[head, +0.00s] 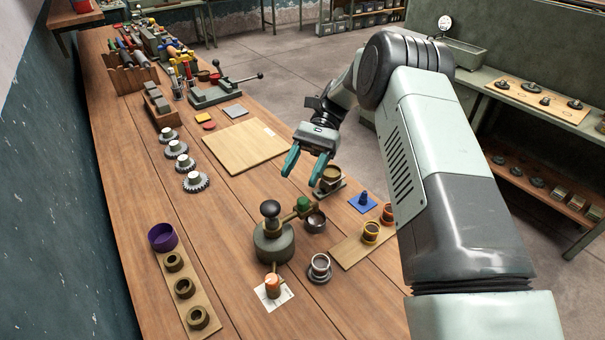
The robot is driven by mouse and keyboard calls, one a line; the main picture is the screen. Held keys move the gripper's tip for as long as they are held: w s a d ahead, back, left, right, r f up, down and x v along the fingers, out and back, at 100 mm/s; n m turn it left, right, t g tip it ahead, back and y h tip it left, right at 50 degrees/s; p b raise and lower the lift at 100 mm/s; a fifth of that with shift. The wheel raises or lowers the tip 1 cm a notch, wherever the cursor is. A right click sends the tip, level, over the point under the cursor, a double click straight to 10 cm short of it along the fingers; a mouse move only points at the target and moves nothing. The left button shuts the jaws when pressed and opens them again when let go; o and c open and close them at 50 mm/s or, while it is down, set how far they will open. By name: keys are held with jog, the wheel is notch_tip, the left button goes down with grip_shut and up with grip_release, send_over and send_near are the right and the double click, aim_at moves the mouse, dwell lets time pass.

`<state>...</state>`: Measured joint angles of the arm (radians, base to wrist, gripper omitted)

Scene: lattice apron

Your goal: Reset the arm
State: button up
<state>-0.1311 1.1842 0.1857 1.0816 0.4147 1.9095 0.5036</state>
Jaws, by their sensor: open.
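My gripper (305,162) has two teal fingers, spread apart with nothing between them. It hangs above the right part of the wooden bench (225,225), its fingertips pointing down and toward the camera. A small brass-coloured cup on a grey base (330,180) is just right of and below the fingertips; I cannot tell the exact gap. My arm reaches in from the lower right and bends over at the top, hiding part of the bench's right edge.
A light board (230,155) lies left of my gripper. A dark round device with a knob (272,240) stands nearer, by a metal bowl (315,221). A blue plate with a peg (363,201) lies to the right. Gears (195,181) line the left. The front-left bench is partly clear.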

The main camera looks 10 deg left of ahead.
jog(key=s+d+r+n+t+h, duration=0.1)
jog(key=s+d+r+t, duration=0.25)
jog(key=r, duration=0.65)
jog(key=s+d+r+n+t+h, duration=0.1)
jog(key=s+d+r+t, duration=0.3)
jog(key=r, duration=0.5)
jog(key=s+d+r+n+t+h, duration=0.1)
jog(key=s+d+r+t, duration=0.1)
jog(key=s+d+t, duration=0.3)
jog(key=s+d+r+t+h, duration=0.1)
jog(key=s+d+r+t, duration=0.2)
jog(key=s+d+t, duration=0.3)
jog(key=s, duration=0.4)
jog(key=shift+s+d+n, duration=0.25)
jog(key=shift+d+n, duration=0.05)
jog(key=shift+n, duration=0.1)
